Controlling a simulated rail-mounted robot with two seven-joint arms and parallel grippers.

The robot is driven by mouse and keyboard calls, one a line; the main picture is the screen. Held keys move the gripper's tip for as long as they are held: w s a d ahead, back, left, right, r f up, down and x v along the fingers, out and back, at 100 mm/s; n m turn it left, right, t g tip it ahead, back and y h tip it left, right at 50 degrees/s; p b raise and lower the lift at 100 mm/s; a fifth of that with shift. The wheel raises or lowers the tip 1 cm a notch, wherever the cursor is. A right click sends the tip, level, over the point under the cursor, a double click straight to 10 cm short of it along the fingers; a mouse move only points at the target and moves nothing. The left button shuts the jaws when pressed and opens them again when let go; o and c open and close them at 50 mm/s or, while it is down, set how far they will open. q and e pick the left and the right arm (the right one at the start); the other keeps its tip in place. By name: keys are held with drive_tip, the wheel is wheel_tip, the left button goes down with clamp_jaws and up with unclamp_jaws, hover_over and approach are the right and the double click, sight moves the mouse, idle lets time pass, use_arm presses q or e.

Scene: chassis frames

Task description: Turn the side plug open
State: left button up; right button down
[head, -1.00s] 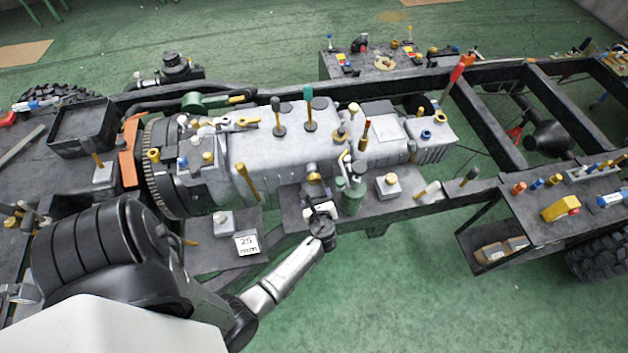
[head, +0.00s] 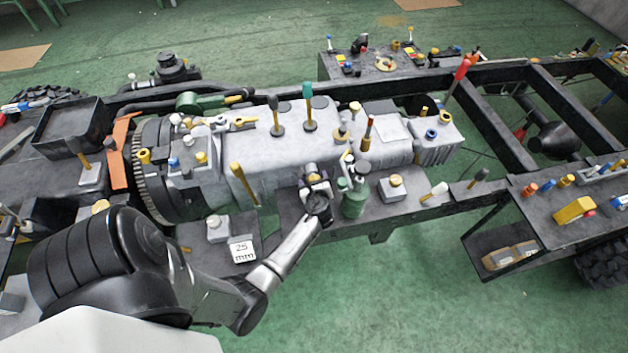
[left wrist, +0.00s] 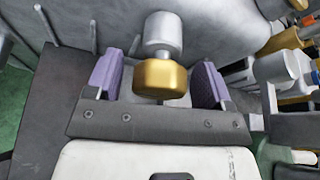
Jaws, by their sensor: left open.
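The side plug shows in the left wrist view as a gold hexagonal head (left wrist: 160,80) on a round silver stub (left wrist: 163,36) that stands out from the grey casing. My left gripper (left wrist: 157,86) is open, with one purple pad on each side of the gold head. Gaps show between the pads and the head, so neither pad seems to touch it. In the head view my left gripper (head: 315,180) is against the near side of the grey engine and gearbox casing (head: 290,140) and mostly hides the plug. My right gripper is not in view.
A green bottle-shaped part (head: 354,198) stands close to the right of my left gripper. A small block with a yellow knob (head: 393,187) sits further right on the side shelf. Open floor lies in front.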

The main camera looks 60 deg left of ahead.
use_arm(q)
drive_tip(key=shift+c, duration=0.3)
drive_tip(key=c, duration=0.9)
drive_tip(key=shift+o, duration=0.2)
